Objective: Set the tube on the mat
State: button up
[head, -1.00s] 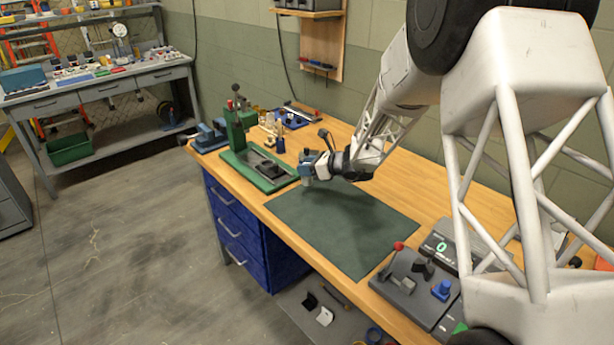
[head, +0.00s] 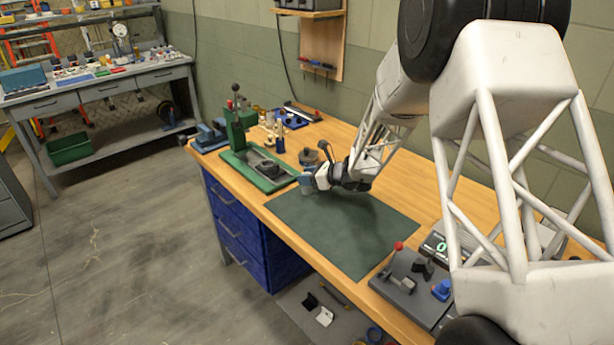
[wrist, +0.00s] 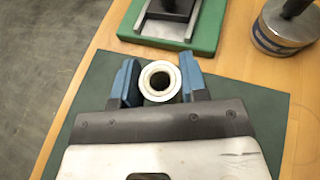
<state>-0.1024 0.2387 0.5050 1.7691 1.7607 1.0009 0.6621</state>
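The tube (wrist: 160,82) is a pale, hollow cylinder seen from above in the wrist view, with its open end facing the camera. My gripper (wrist: 160,80) has its blue fingers on either side of the tube, apparently touching it. In the head view my gripper (head: 308,182) is low over the far left corner of the dark green mat (head: 345,235). The mat also shows in the wrist view (wrist: 88,95). The tube's lower end is hidden, so I cannot tell whether it touches the mat.
A green press (head: 238,130) on a green base stands just beyond the mat. A round grey weight (wrist: 285,25) is beside it, behind my gripper. A grey control panel (head: 410,285) sits to the right of the mat. Most of the mat is bare.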

jog(key=o, duration=0.4)
jog(key=shift+r, duration=0.2)
jog(key=v, duration=1.2)
dwell(0.6)
jog(key=s+d+r+n+g+h, duration=0.1)
jog(key=s+r+n, duration=0.3)
jog(key=s, duration=0.3)
jog(key=s+r+n+g+h, duration=0.2)
jog(key=s+r+n, duration=0.15)
jog(key=s, duration=0.35)
jog(key=s+d+r+n+g+h, duration=0.1)
jog(key=s+r+n, duration=0.3)
jog(key=s, duration=0.4)
jog(key=s+d+r+n+h, duration=0.1)
jog(key=s+d+n+h, duration=0.2)
jog(key=s, duration=0.5)
jog(key=s+d+r+n+h, duration=0.2)
jog(key=s+d+n+h, duration=0.1)
jog(key=s, duration=0.5)
jog(key=s+d+r+n+t+h, duration=0.1)
jog(key=s+d+n+h, duration=0.2)
jog(key=s, duration=0.6)
jog(key=shift+d+r+n, duration=0.35)
jog(key=shift+d+n, duration=0.6)
jog(key=shift+d, duration=0.05)
jog(key=shift+s, duration=0.1)
